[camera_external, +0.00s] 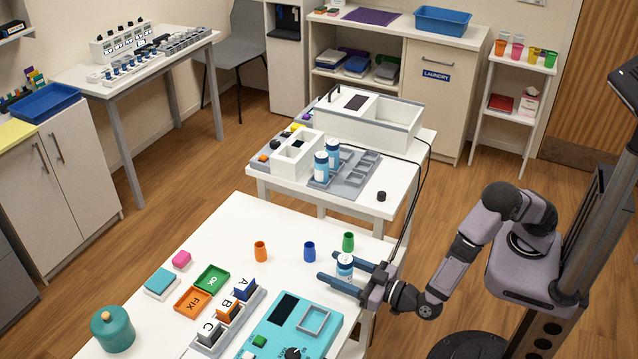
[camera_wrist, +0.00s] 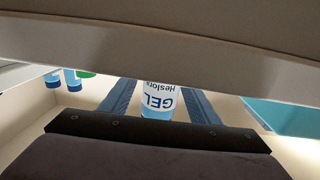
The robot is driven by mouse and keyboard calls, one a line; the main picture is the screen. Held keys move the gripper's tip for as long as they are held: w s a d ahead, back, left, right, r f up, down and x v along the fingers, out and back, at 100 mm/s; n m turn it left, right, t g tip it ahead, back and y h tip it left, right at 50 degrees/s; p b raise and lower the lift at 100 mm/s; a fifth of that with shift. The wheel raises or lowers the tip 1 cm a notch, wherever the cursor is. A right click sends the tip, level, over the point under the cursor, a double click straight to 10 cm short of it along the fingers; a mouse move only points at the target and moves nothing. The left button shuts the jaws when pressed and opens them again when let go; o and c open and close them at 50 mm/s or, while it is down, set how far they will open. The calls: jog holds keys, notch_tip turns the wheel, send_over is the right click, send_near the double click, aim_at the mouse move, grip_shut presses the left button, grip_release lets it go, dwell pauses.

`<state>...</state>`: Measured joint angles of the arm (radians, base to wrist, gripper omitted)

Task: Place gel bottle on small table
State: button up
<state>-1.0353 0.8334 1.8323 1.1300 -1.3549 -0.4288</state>
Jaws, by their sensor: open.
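A gel bottle (camera_external: 345,265) with a white and blue label stands upright on the near white table, between the fingers of my gripper (camera_external: 327,266). The fingers are open, one on each side of it. In the wrist view, the bottle (camera_wrist: 158,101) shows between the two blue fingers with "GEL" upside down; gaps show on both sides. A smaller white table (camera_external: 372,209) stands behind the near table. Two similar blue and white bottles (camera_external: 321,168) stand in a grey tray on it.
On the near table are a green cup (camera_external: 348,242), a blue cup (camera_external: 309,252), an orange cup (camera_external: 260,251), a turquoise device (camera_external: 275,335) and a lettered rack (camera_external: 215,338). A white box (camera_external: 345,125) and a black knob (camera_external: 381,196) are on the smaller table. Cables hang at its right side.

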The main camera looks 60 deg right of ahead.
jog(key=shift+w, duration=0.85)
jog(key=c, duration=1.3)
notch_tip(320, 180, up, 26)
jog(key=p, duration=1.6)
jog(key=shift+r+p, duration=0.15)
jog(key=shift+p, duration=0.2)
